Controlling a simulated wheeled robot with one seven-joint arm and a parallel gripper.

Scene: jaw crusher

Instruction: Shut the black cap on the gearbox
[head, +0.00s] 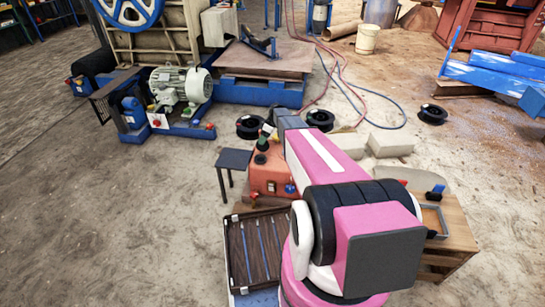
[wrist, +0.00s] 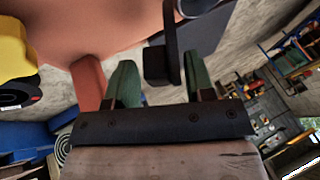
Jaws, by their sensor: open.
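The orange gearbox (head: 265,177) stands on a wooden table, left of my pink arm in the head view. It has dark knob-like parts on top and a blue part low on its right. In the wrist view its orange housing (wrist: 100,30) fills the upper left, very close. A black block-like part with an upright strip, seemingly the black cap (wrist: 158,64), shows between my two green fingertips in the picture. My gripper (wrist: 160,80) is open. I cannot tell whether either finger touches the cap. My arm hides part of the gearbox's right side in the head view.
A dark tray (head: 230,250) of thin rods lies at the front, left of my arm. A small dark stool (head: 234,158) stands left of the gearbox. The wooden table (head: 455,230) also holds small items right of my arm. Open floor (head: 110,230) lies at left.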

